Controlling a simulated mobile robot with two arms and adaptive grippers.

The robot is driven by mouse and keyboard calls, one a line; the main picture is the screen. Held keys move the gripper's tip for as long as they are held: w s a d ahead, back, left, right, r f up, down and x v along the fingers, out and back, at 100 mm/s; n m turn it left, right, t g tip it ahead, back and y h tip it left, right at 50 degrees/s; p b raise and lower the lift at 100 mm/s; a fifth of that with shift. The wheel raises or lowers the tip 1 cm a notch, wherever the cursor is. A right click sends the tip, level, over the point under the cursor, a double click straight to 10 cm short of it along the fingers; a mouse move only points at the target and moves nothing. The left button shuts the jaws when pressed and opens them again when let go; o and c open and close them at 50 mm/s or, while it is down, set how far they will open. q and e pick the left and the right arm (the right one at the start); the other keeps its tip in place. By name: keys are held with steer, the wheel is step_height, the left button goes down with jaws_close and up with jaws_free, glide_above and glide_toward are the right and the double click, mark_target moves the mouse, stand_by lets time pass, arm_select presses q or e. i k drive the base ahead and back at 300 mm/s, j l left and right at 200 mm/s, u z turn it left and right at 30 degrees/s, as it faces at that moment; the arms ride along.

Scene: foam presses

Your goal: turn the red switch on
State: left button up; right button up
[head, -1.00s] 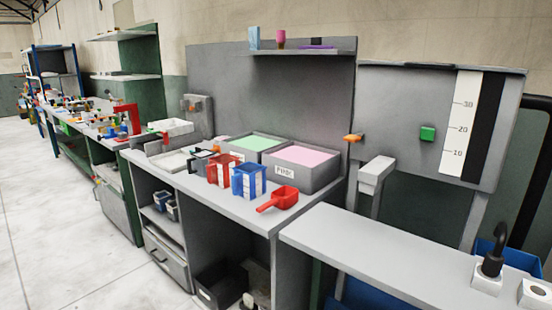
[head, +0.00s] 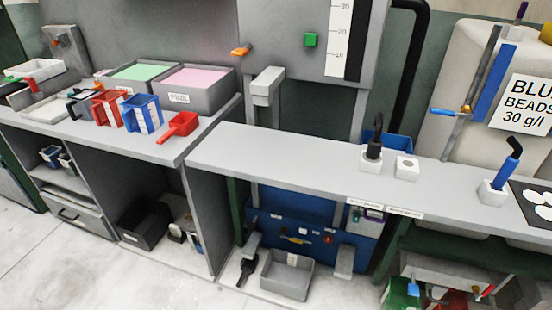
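I cannot make out a clear red switch. A small red part (head: 328,239) shows on the blue panel (head: 270,228) under the grey bench, too small to tell what it is or how it is set. A red-tipped handle (head: 486,291) shows low at the right, also too small to identify. Neither of my grippers is in view.
The grey bench (head: 260,155) has a black-handled block (head: 371,163) and a blue lever (head: 505,165) on it. A green button (head: 310,40) and an orange lever (head: 240,50) are above. A grey bin (head: 287,274) stands below. Free floor lies at lower left.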

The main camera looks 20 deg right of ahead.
mark_target(328, 239)
steer(key=z, duration=1.2)
